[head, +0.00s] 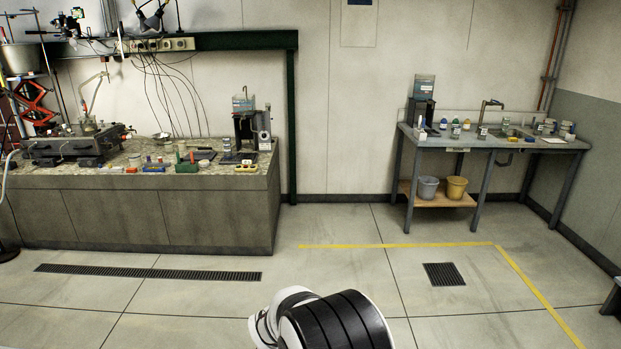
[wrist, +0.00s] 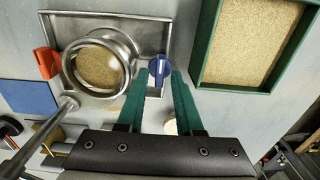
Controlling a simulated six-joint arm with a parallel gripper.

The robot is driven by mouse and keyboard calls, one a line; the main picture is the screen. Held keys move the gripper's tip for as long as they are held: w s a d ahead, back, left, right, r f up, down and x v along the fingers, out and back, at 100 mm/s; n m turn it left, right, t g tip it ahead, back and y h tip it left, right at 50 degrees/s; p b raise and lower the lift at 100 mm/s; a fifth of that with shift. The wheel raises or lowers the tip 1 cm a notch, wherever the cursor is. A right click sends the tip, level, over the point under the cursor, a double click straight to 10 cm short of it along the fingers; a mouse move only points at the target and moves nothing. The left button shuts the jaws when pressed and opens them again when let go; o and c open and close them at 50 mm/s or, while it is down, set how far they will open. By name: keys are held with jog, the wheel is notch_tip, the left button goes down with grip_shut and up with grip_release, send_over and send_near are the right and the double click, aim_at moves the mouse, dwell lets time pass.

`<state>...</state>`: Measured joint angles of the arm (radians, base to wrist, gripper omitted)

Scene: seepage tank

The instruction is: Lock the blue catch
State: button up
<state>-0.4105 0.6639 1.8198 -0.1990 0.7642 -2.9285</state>
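The blue catch (wrist: 159,66) is a small knob with a pale mark, at the right side of a round metal-ringed port (wrist: 124,44) in the wrist view. Sandy material shows through the port. My gripper (wrist: 161,76) has two green fingers, which are apart, with their tips at either side of the blue catch's lower part. I cannot tell whether either finger touches it. An orange-red catch (wrist: 47,63) is on the port's left side. My gripper is outside the head view.
In the wrist view, a green-rimmed tray of sand (wrist: 196,52) lies close right of my fingers. A metal rod with a round end (wrist: 68,103) is at lower left, near a blue pad (wrist: 28,97). The head view shows a cluttered stone-topped bench (head: 150,180) and a sink table (head: 465,142).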

jog(key=shift+f, duration=1.2)
jog(key=shift+c, duration=0.3)
grip_shut()
dwell(0.8)
